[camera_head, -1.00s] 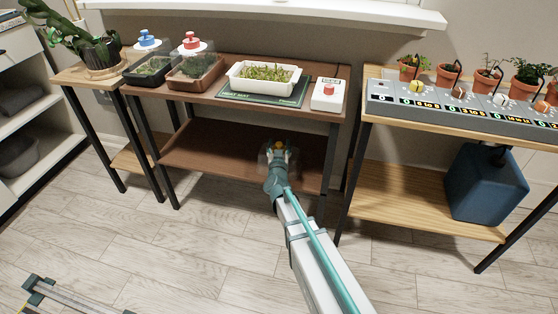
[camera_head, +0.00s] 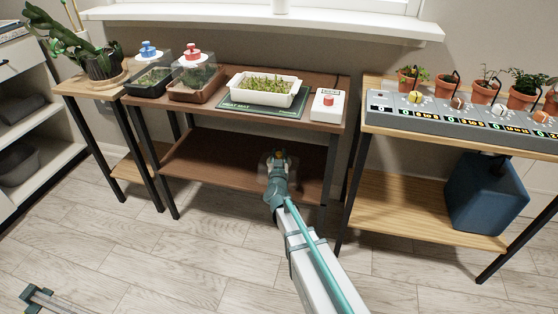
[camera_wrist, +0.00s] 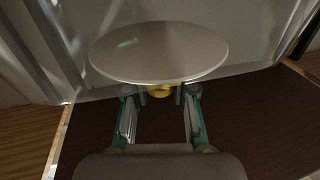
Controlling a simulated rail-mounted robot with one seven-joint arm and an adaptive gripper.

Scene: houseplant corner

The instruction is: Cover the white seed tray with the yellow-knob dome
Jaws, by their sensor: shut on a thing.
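The white seed tray (camera_head: 268,97) with green seedlings stands uncovered on the green heat mat (camera_head: 230,103) on the brown table's top. My gripper (camera_head: 279,157) is in front of the brown table, below its top, near the lower shelf. It is shut on the yellow knob (camera_wrist: 160,91) of the clear dome. In the wrist view a pale round disc (camera_wrist: 160,50) sits at the knob, and the clear dome (camera_wrist: 258,40) spreads beyond it. In the head view the dome is faint around my gripper, and its lower edge is hard to make out.
A black tray with a blue-knob dome (camera_head: 150,65) and a brown tray with a red-knob dome (camera_head: 194,70) stand left of the white tray. A white box with a red button (camera_head: 328,104) stands right of the mat. The lower shelf (camera_head: 210,165) looks clear.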

